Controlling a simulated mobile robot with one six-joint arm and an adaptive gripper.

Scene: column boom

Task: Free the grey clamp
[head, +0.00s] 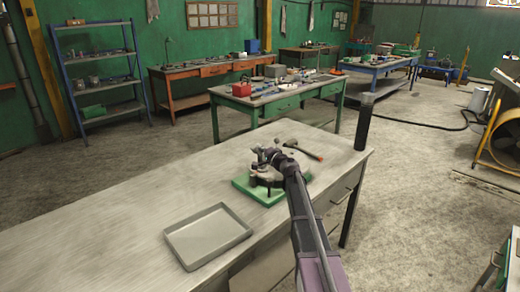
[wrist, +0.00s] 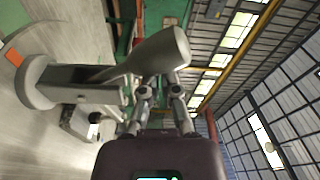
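A green base plate (head: 246,190) lies on the workbench in the head view. A grey and dark fixture (head: 266,180) sits on it, partly hidden by my arm; I cannot make out the clamp's parts there. In the wrist view a large grey clamp part (wrist: 85,85) crosses the upper left, with a round disc at its left end and a thick tapered end at right. My gripper (wrist: 162,85) has its two fingers apart, with the tapered end just beyond the fingertips. Contact cannot be told. In the head view my gripper (head: 266,156) is small, above the fixture.
A hammer (head: 304,150) with an orange handle end lies behind the fixture. An empty grey tray (head: 207,235) is at the bench's front. A black post (head: 363,122) stands at the bench's right edge. The bench left of the plate is clear.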

